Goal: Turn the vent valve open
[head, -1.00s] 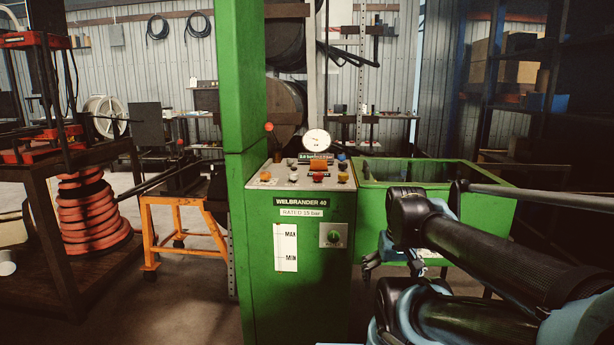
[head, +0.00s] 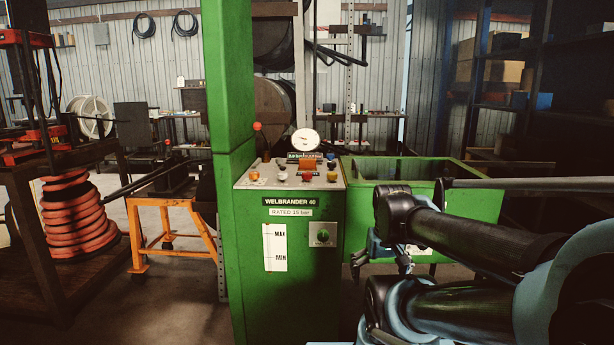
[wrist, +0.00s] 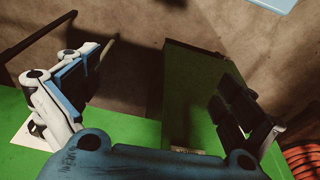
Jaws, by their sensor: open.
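The green crimper cabinet (head: 290,300), marked WELBRANDER 40, stands ahead of me in the head view. A round green knob (head: 322,235) sits on a pale plate on its front, right of the MAX/MIN label; it looks like the vent valve, but its caption is too small to read. My gripper (head: 380,262) hangs right of the cabinet front, apart from the knob. In the wrist view my gripper (wrist: 165,95) has its fingers wide apart with nothing between them. The knob is not visible there.
The sloped top panel (head: 250,178) carries several coloured knobs, a gauge (head: 305,142) and a red-ball lever (head: 257,127). A green open bin (head: 425,165) stands behind to the right. An orange stand (head: 170,204) is at left. Floor shows between stand and cabinet.

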